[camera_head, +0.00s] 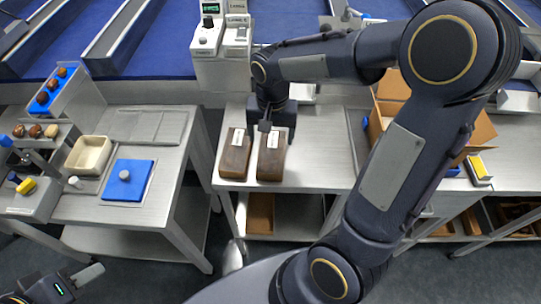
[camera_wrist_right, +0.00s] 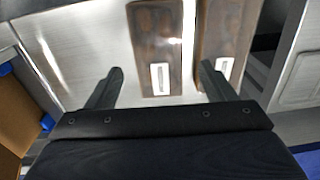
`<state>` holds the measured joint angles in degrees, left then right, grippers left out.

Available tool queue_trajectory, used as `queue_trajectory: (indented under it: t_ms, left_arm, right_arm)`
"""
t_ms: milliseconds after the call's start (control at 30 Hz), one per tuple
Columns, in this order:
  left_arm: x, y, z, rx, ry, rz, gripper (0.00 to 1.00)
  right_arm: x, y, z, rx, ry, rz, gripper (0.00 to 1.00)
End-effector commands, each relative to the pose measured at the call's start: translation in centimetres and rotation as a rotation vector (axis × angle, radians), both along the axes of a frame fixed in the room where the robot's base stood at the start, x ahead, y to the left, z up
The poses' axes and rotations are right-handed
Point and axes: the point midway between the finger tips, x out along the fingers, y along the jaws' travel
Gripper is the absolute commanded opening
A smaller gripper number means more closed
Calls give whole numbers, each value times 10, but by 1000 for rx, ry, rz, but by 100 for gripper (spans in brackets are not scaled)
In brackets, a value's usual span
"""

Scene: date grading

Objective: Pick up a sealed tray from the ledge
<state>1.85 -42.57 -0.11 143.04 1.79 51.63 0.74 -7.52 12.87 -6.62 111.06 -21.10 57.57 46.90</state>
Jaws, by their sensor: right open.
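Two dark brown sealed trays with white labels lie side by side on the metal ledge (camera_head: 315,165): a left tray (camera_head: 233,163) and a right tray (camera_head: 270,167). My right gripper (camera_head: 266,124) is open and empty above the far end of the right tray. In the right wrist view, the fingers of this gripper (camera_wrist_right: 160,84) stand on either side of that tray (camera_wrist_right: 157,25). One finger overlaps the edge of the other tray (camera_wrist_right: 223,35) in the picture. My left gripper (camera_head: 85,276) is at the bottom left corner, far from the trays; its jaws are unclear.
A scale-like device (camera_head: 208,38) stands behind the ledge. An open cardboard box (camera_head: 391,95) is to the right, partly hidden by my right arm. A left table holds a cream bin (camera_head: 89,155) and a blue pad (camera_head: 128,180). The ledge right of the trays is clear.

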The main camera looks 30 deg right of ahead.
Motion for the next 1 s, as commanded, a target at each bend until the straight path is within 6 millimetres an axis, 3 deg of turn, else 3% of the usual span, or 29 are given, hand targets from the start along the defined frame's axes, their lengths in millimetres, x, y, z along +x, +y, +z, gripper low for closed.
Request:
queue_trajectory:
  t_ms: [600, 933, 1000]
  left_arm:
    - [0, 0, 7, 0, 0, 0, 36]
    - [0, 0, 7, 0, 0, 0, 36]
    - [0, 0, 7, 0, 0, 0, 36]
  right_arm:
    - [8, -7, -77, -17, 18, -13, 76]
    - [8, -6, -84, -16, 14, -13, 76]
    - [8, -6, -84, -15, 13, -13, 67]
